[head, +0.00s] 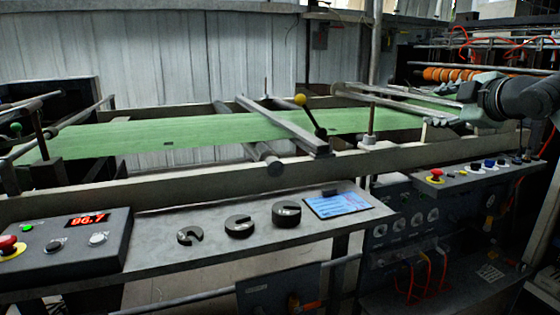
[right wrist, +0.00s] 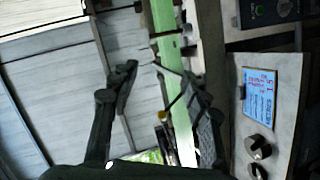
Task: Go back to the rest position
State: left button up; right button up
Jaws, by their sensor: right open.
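My right gripper (head: 452,108) is at the right of the head view, over the right end of the green web (head: 210,132). Its arm comes in from the right edge. The right wrist view shows the two dark fingers of this gripper (right wrist: 155,78) spread apart with nothing between them. The green strip runs behind the fingers in that view. I cannot tell how far above the web the gripper is. My left gripper is in neither view.
A yellow-knobbed lever (head: 301,100) stands by the metal crossbar. Three slotted dark weights (head: 239,226) and a blue-white clipboard sheet (head: 338,204) lie on the front shelf. A control box with a red display (head: 86,219) is at left, a button panel (head: 465,177) at right.

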jog(key=d+h, duration=0.1)
jog(key=d, duration=0.3)
jog(key=s+d+f+m+g+h, duration=0.1)
jog(key=s+d+f+m+g, duration=0.15)
jog(key=f, duration=0.75)
jog(key=s+d+f+m+g+h, duration=0.1)
jog(key=s+d+f, duration=0.15)
jog(key=f, duration=0.75)
jog(key=s+d+f+m+g+h, duration=0.1)
jog(key=s+d+f+g+h, duration=0.15)
jog(key=f, duration=0.75)
jog(key=s+d+f+m+g+h, duration=0.15)
jog(key=s+d+f, duration=0.35)
jog(key=s+f, duration=0.7)
jog(key=s+d+f+m+g+h, duration=0.1)
jog(key=s+d+f+m+g, duration=0.15)
jog(key=s+d+f, duration=0.6)
jog(key=s+a+f+m+y, duration=0.1)
jog(key=a+f, duration=0.4)
jog(key=a, duration=0.5)
jog(key=s+a+f+m+g+y, duration=0.1)
jog(key=s+a+f+m+y, duration=0.1)
jog(key=s+a+f, duration=0.4)
jog(key=s+a+f+m+g+y, duration=0.1)
jog(key=a+f, duration=0.5)
jog(key=a, duration=0.9)
jog(key=s+y, duration=0.1)
jog(key=s, duration=0.1)
jog(key=shift+s+a+y, duration=0.35)
jog(key=shift+s+y, duration=0.05)
